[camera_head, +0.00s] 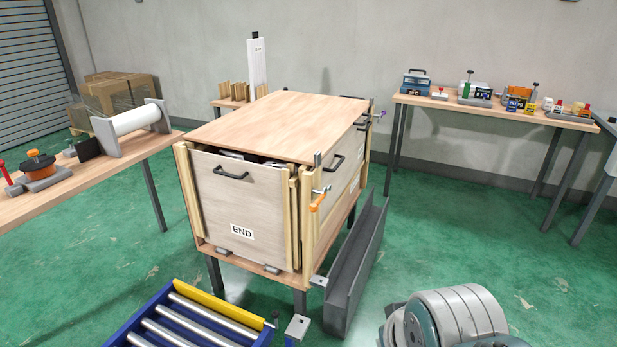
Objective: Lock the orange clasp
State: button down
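The orange clasp (318,201) is on the right front corner of a wooden crate (225,198). It sits on the corner post, beside a grey metal bracket, and looks slightly tilted. At this size I cannot tell whether it is latched. The crate's front panel has a black handle and an END label (242,231). Its top edge sits below the lid (280,115), leaving a gap with dark contents showing. A purple clasp (380,113) shows at the crate's far right corner. My gripper is not in view; a rounded grey and dark part of mine may show at the bottom right.
A roller conveyor (190,318) with blue and yellow rails lies in front of the crate. A dark grey channel (355,265) leans along its right side. Tables stand left (100,178) and at the back right (500,108).

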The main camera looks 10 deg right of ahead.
aim_at(314, 207)
jog(key=i, duration=0.65)
jog(key=i+l, duration=0.15)
jog(key=i, duration=0.55)
jog(key=j+u, duration=0.05)
